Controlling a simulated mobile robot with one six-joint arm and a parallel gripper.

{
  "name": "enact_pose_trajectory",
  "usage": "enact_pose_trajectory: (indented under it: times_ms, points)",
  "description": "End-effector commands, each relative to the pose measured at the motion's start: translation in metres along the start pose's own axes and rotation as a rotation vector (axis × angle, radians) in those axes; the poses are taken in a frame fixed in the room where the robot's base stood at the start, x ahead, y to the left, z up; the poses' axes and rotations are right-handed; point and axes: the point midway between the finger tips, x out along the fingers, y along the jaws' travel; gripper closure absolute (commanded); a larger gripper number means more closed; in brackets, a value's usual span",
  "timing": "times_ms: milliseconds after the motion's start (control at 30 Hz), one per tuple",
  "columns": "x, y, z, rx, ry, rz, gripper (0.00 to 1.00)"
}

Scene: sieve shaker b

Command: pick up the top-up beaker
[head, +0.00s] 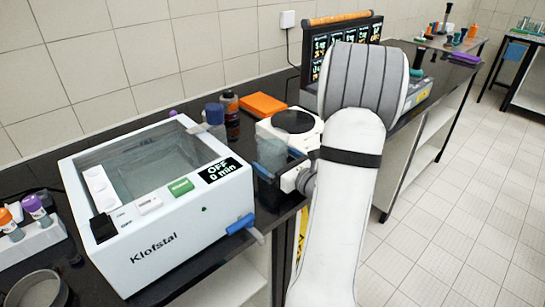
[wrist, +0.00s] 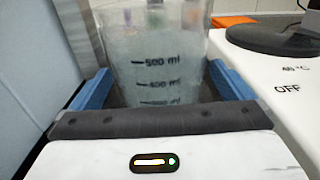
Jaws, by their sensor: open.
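The top-up beaker (head: 270,155) is a clear glass vessel standing on the dark bench between the white bath and the hotplate. In the wrist view the beaker (wrist: 158,60) shows dark volume marks such as 500 ml and fills the middle. My gripper (wrist: 158,88) is open, with one blue finger on each side of the beaker. I cannot tell whether the fingers touch the glass. In the head view my gripper (head: 279,165) is beside the beaker, partly hidden by my arm. The beaker's base is hidden behind the gripper.
The white Klofstal bath (head: 160,235) stands close on the left, its display reading OFF. The hotplate (head: 294,122) is close on the right. Behind are an orange box (head: 262,105), a brown bottle (head: 230,105) and a blue-capped bottle (head: 214,115). Free room is above the beaker.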

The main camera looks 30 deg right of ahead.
Motion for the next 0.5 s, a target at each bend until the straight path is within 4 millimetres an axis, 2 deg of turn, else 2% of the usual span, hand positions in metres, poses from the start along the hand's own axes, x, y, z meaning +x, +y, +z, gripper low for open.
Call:
enact_pose_trajectory:
  times_ms: [133, 367, 500]
  points:
    - [0.0149, -0.0003, 0.0012, -0.001, -0.001, 0.000, 0.00]
    - [0.0161, -0.0013, 0.0007, 0.000, -0.001, -0.003, 0.00]
    - [0.0159, -0.0014, 0.0007, 0.000, -0.001, -0.003, 0.10]
